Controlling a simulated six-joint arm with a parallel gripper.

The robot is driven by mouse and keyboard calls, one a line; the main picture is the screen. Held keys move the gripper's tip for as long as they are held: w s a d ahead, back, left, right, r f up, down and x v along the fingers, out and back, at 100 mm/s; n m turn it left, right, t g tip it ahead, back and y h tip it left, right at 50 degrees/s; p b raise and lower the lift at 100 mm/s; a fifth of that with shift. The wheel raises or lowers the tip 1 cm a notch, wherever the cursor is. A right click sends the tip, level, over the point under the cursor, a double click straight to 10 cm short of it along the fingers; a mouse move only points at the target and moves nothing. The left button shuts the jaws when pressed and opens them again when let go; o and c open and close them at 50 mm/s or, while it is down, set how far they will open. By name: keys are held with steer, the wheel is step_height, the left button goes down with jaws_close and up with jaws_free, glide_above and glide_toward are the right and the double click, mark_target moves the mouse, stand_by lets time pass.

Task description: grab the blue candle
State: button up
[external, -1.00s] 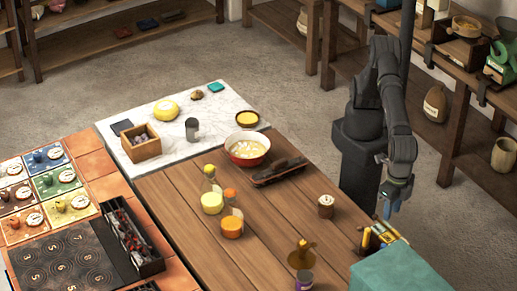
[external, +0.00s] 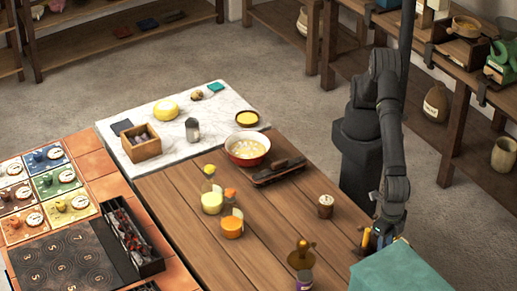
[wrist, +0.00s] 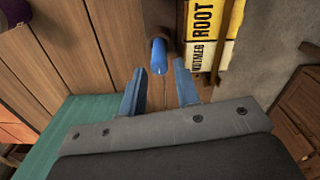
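The blue candle (wrist: 159,56) shows in the wrist view, just beyond and between the tips of my gripper (wrist: 160,80). My gripper's two blue fingers are apart, with nothing seen clamped between them. I cannot tell how far the candle is from the fingertips in depth. In the external view my gripper (external: 379,236) is low at the table's right edge, and I cannot make out the candle there.
A teal cloth (external: 400,270) covers the near table corner. A white candle jar (external: 325,207) stands to the left. The wooden planks (external: 275,215) between are mostly clear.

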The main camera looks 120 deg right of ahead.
mark_target(387, 261)
step_height(387, 261, down, 3)
steer(key=shift+d+f, duration=0.1)
steer(key=shift+d, duration=0.05)
steer(key=shift+c, duration=0.4)
jaws_close()
